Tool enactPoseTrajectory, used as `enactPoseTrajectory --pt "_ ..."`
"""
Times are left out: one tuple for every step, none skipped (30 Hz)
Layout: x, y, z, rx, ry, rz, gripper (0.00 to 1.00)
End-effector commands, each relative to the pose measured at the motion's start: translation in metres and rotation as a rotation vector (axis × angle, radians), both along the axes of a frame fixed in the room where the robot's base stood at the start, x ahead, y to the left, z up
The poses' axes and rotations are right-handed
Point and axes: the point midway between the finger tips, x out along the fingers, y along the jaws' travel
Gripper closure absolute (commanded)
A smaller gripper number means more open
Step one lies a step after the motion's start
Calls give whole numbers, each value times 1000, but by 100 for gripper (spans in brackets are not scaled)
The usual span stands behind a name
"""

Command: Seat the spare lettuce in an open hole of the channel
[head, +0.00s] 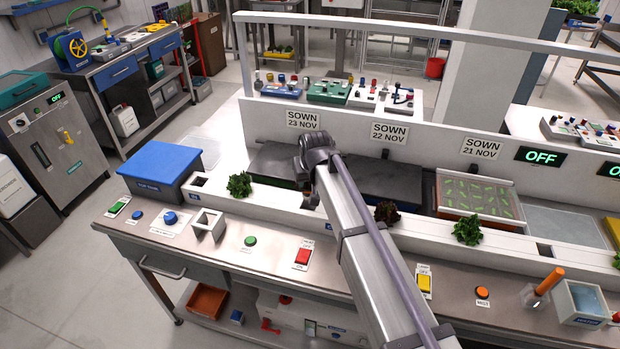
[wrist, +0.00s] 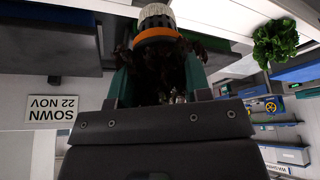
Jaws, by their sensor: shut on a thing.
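In the wrist view, my gripper (wrist: 160,62) is shut on a lettuce (wrist: 158,33) with dark leaves, a pale pot and an orange band. The leaves are between the teal fingers, and the pot points to the picture's top. In the head view my arm hides the fingers and most of the held plant. The white channel (head: 290,200) runs along the back of the bench. It bears a green lettuce (head: 239,185), a dark red lettuce (head: 387,213) and another green lettuce (head: 468,230). Dark square openings show at its left (head: 198,182) and right (head: 545,250). Pot-to-channel contact is unclear.
A blue box (head: 160,170) stands at the channel's left end. Behind the channel are dark trays and a seedling tray (head: 475,197), before a low wall with date signs. Buttons, a grey holder (head: 208,224) and an orange-handled tool (head: 543,288) occupy the front bench.

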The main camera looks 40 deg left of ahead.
Motion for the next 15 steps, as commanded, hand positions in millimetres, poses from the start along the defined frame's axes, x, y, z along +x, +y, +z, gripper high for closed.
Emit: enactPoseTrajectory --pt "0 0 -13 0 0 0 86" --pt "0 0 -18 0 0 0 86" --pt "0 0 -24 0 0 0 86" --pt "0 0 -28 0 0 0 86" --pt "0 0 -33 0 0 0 86" --pt "0 0 -38 0 0 0 86" --pt "0 0 -42 0 0 0 86" --pt "0 0 -46 0 0 0 86" --pt "0 0 -50 0 0 0 86" --pt "0 0 -53 0 0 0 86" --pt "0 0 -55 0 0 0 86" --pt "0 0 -57 0 0 1 86" --pt "0 0 -57 0 0 1 86" --pt "0 0 -58 0 0 1 86" --pt "0 0 -58 0 0 1 86"
